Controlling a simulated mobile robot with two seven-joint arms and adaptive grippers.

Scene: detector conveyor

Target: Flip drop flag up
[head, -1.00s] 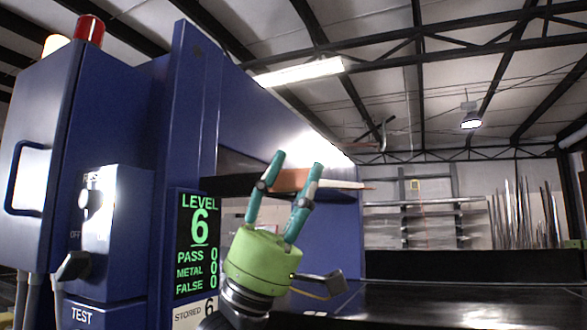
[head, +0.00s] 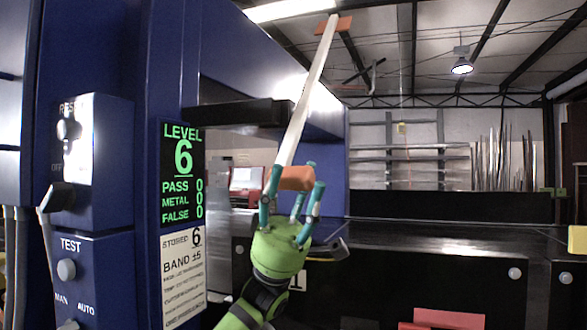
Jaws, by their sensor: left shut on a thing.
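The drop flag (head: 308,90) is a long pale bar with an orange tip at its top and an orange piece at its lower end. It stands steeply upward, leaning a little right, in front of the blue detector housing (head: 250,55). My left gripper (head: 293,176), green with teal fingers, is shut on the orange lower piece of the flag. The fingers hide part of that piece, and where the flag is hinged cannot be made out. My right gripper is not in view.
The control panel (head: 90,150) with knobs and the green-lettered display (head: 182,170) stand left of the gripper. A dark horizontal arm (head: 235,114) juts from the housing behind the flag. The black conveyor (head: 430,240) extends right. A red object (head: 448,318) shows at the bottom.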

